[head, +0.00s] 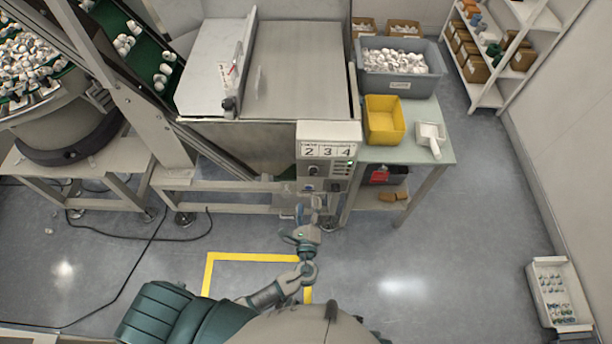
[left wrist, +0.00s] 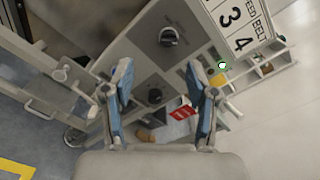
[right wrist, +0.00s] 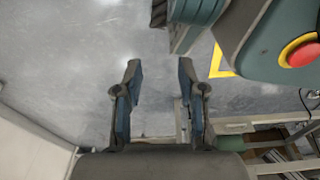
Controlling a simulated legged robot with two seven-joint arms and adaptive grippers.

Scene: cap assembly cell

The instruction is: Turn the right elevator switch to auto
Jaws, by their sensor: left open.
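The control panel (head: 326,167) hangs on the machine front under a plate reading 2 3 4. It carries dark rotary knobs; their labels and pointer positions are too small to read. In the left wrist view an upper knob (left wrist: 168,37) and a lower knob (left wrist: 154,97) show on the panel face; I cannot tell which is the right elevator switch. My left gripper (head: 307,213) is open just in front of and below the panel. In its wrist view the lower knob lies between the fingers (left wrist: 157,70), with no visible contact. My right gripper (right wrist: 159,66) is open and empty over the floor.
A side table (head: 437,156) right of the panel holds a yellow bin (head: 384,119), a grey bin (head: 400,82) of white caps and a white scoop (head: 431,138). The machine's lower frame (head: 230,203) and black cables lie left.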

